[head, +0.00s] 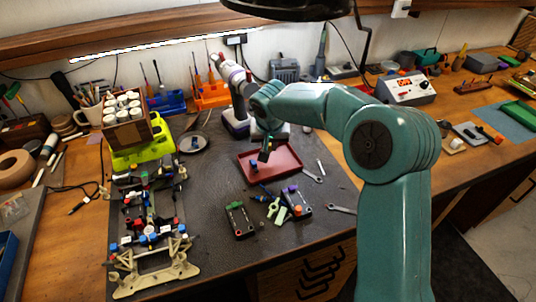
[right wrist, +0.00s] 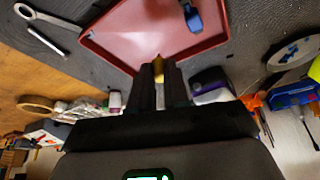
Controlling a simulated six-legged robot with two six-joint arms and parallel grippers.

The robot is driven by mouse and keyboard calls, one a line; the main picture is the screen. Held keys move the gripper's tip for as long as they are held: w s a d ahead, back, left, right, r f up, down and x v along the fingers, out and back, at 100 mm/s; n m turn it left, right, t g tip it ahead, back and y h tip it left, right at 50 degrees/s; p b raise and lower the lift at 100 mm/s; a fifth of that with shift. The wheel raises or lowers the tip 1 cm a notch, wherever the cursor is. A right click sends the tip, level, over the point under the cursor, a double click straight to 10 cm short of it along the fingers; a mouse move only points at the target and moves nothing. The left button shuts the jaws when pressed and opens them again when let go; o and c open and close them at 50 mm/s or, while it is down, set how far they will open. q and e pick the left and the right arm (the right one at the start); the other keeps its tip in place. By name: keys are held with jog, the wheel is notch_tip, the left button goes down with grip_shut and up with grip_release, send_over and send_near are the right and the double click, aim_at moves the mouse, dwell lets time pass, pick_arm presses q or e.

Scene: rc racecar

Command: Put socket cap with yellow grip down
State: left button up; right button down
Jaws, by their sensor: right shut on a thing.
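My right gripper (head: 266,149) reaches in from the right and hangs over the red tray (head: 286,160). In the right wrist view its dark fingers (right wrist: 160,78) are shut on the socket cap with yellow grip (right wrist: 158,67). Only a small yellow part of the cap shows between the fingers. The fingertips overlap the edge of the red tray (right wrist: 125,38) in that view; I cannot tell how high they are. A blue-gripped piece (right wrist: 193,17) lies in the tray. My left gripper is not in view.
Two dark holders (head: 239,219) (head: 297,203) and green pieces (head: 275,208) lie in front of the tray. A wrench (head: 313,175) is at its right. The racecar chassis (head: 150,225) stands on the left. A power drill (head: 235,95) stands behind. The mat front right is mostly bare.

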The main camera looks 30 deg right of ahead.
jog(key=f, duration=0.4)
jog(key=shift+s, duration=0.35)
jog(key=shift+w+f, duration=0.15)
jog(key=shift+w, duration=0.15)
jog(key=shift+s+a, duration=0.1)
jog(key=shift+s, duration=0.1)
jog(key=shift+f, duration=0.1)
jog(key=c, duration=1.1)
grip_release()
jog(key=shift+w, duration=0.2)
jog(key=shift+s, duration=0.2)
jog(key=shift+r+p, duration=0.35)
jog(key=shift+r, duration=0.1)
jog(key=b+v, duration=0.1)
jog(key=v, duration=1)
jog(key=shift+s+r, duration=0.15)
jog(key=shift+r, duration=0.05)
jog(key=shift+a, duration=0.1)
